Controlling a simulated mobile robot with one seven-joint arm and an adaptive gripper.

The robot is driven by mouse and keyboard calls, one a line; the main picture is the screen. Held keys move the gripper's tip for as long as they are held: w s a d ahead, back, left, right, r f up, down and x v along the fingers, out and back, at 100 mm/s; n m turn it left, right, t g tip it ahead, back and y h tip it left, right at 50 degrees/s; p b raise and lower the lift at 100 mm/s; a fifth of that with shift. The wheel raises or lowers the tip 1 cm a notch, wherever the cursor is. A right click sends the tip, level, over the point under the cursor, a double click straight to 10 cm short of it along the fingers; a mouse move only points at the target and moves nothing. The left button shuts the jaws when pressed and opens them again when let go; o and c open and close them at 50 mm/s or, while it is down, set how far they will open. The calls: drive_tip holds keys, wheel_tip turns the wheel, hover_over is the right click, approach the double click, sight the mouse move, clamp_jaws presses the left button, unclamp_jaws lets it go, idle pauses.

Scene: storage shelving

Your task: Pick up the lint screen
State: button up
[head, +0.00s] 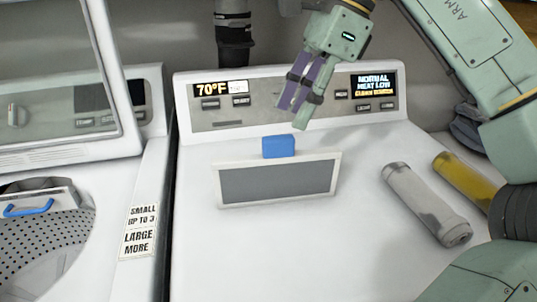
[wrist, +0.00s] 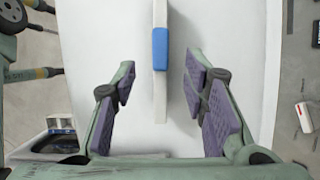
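The lint screen (head: 277,183) is a white frame with a grey panel and a blue handle (head: 279,147) on its top edge. It stands upright, leaning slightly, on the white machine top. In the wrist view it shows edge-on as a narrow white strip (wrist: 160,105) with the blue handle (wrist: 160,48) on it. My gripper (head: 293,108) is above and behind the screen in the head view, its purple-padded fingers pointing down. In the wrist view my gripper (wrist: 160,72) is open and empty, with one finger on each side of the strip's line. I see no contact.
A control panel (head: 291,101) with lit displays rises behind the screen. A clear cylinder (head: 425,203) and a yellow one (head: 466,182) lie to the right. An open washer with a raised lid (head: 62,85) and a blue-handled part (head: 30,205) is at left. The front surface is clear.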

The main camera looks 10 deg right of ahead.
sight(283, 137)
drive_tip(key=x, duration=0.5)
drive_tip(key=shift+s+a+f, duration=0.1)
drive_tip(key=shift+p+x, duration=0.55)
drive_tip(key=shift+x, duration=2.2)
drive_tip(key=shift+a, duration=0.2)
clamp_jaws()
